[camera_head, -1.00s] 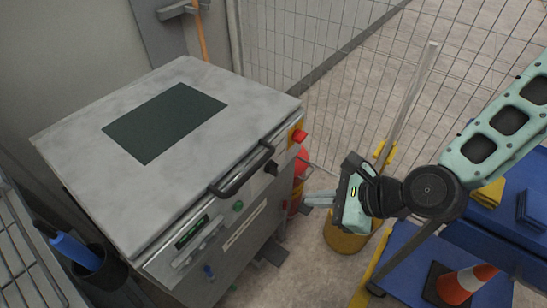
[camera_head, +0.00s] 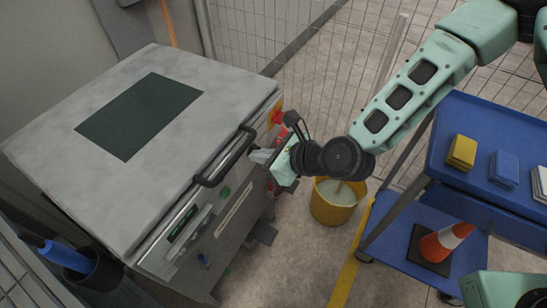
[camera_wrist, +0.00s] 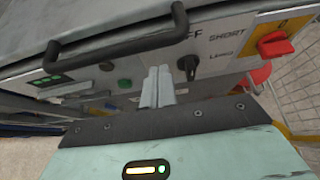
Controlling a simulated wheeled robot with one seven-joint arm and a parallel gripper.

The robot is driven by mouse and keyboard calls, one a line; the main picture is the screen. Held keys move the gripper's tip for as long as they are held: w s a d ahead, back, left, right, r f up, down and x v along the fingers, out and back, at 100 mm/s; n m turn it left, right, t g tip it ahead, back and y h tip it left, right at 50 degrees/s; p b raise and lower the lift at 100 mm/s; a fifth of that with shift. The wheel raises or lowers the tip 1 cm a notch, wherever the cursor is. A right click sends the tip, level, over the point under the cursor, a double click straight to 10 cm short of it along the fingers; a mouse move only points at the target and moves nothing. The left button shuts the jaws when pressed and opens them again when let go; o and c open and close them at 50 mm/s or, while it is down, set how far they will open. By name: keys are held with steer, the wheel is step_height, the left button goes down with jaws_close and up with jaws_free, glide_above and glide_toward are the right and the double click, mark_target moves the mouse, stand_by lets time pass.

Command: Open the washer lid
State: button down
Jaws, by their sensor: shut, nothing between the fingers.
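The washer lid (camera_head: 60,150) is a grey metal top with a dark rectangular panel, lying flat and closed on the washer body (camera_head: 225,240). A black bar handle (camera_head: 226,158) runs along the lid's front edge; it also shows at the upper left of the wrist view (camera_wrist: 118,46). My gripper (camera_head: 258,156) is just to the right of the handle's right end, close to the washer's front. In the wrist view, its fingers (camera_wrist: 157,72) are shut together and empty, pointing at the front panel below the handle.
The front panel carries a black rotary knob (camera_wrist: 187,66), a red switch (camera_wrist: 275,45) and a green button (camera_wrist: 125,84). A yellow bucket (camera_head: 333,212) stands on the floor to the right. A blue cart (camera_head: 478,130) is further right, with a traffic cone (camera_head: 441,243) on its lower shelf. Wire fencing stands behind.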

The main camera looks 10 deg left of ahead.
steer(key=shift+a+r, duration=0.15)
steer(key=shift+r, duration=0.85)
steer(key=shift+r+p, duration=0.1)
steer(key=shift+p, duration=0.2)
